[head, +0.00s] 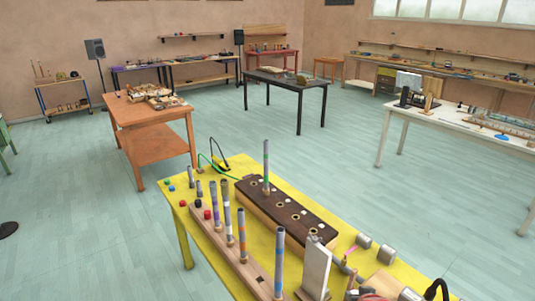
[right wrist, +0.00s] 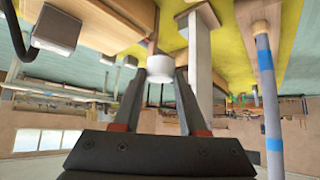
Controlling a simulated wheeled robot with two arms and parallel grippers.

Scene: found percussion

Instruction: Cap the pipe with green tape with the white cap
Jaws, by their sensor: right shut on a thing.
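My right gripper (right wrist: 160,84) is shut on a small white cap (right wrist: 160,67), which sits between its fingertips in the right wrist view. In the head view the gripper is small and partly hidden near the white upright board at the lower right. A tall grey pipe with greenish tape (head: 266,160) stands upright in the dark wooden block (head: 246,203) on the yellow table (head: 184,226). The held cap is well apart from it. My left gripper is not in view.
Several banded pipes, one with blue tape (head: 279,262), stand in a pale wooden rack (head: 225,255). The white board (head: 316,270) stands close to my right gripper. Grey cylinders (head: 364,241) lie at the right.

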